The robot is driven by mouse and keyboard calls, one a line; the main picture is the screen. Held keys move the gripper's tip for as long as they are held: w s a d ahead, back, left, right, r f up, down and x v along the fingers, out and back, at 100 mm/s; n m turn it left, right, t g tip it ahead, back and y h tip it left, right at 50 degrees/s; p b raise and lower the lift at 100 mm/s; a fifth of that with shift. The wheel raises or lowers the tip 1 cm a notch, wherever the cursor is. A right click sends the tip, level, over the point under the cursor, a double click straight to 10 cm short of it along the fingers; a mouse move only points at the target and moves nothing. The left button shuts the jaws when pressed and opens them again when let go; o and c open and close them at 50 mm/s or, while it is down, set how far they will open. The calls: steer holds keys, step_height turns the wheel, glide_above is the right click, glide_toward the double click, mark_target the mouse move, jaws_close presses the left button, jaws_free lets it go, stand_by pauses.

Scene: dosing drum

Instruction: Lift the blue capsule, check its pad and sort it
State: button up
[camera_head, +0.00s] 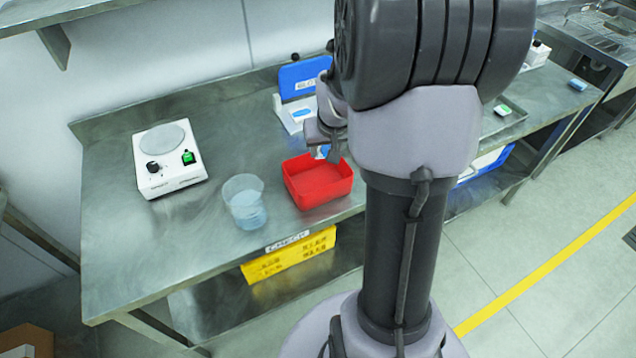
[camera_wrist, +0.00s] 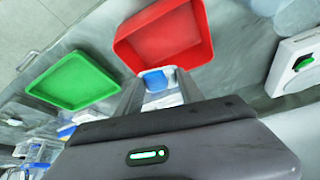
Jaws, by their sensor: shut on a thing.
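My gripper (camera_wrist: 158,86) is shut on the blue capsule (camera_wrist: 157,78), whose blue and whitish end shows between the two fingers in the wrist view. In the head view my gripper (camera_head: 322,146) is at the back edge of the red tray (camera_head: 335,191), with a small bit of blue at its tips. The red tray (camera_wrist: 125,52) also shows just beyond the fingertips in the wrist view and looks empty. I cannot make out the capsule's pad. A green tray (camera_wrist: 75,80) lies left of the red one in the wrist view; my arm hides its place in the head view.
A beaker of bluish liquid (camera_head: 245,203) stands left of the red tray. A white device (camera_head: 168,160) with a round plate is farther left. A blue panel on a white base (camera_head: 302,80) stands behind. A yellow bin (camera_head: 290,255) sits below the "CHECK" label.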

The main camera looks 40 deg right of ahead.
steer(key=o, duration=1.4)
steer(key=shift+r, duration=0.15)
steer(key=p+v, duration=0.5)
steer(key=v, duration=1.2)
steer(key=shift+s+r+p, duration=0.1)
steer(key=shift+s+p, duration=0.1)
steer(key=shift+p, duration=0.2)
steer(key=s+a+f+y+b, duration=0.1)
steer(key=s+a+b, duration=0.1)
steer(key=a, duration=0.7)
steer(key=s+a+n+t+y+b, duration=0.1)
steer(key=s+a, duration=0.3)
steer(key=a, duration=0.4)
steer(key=s+a+f+y+b, duration=0.1)
steer(key=s+a+b, duration=0.3)
steer(key=a, duration=0.5)
steer(key=shift+s+a+f+t+y, duration=0.15)
steer(key=shift+a+f+t+y, duration=0.2)
steer(key=shift+y, duration=0.35)
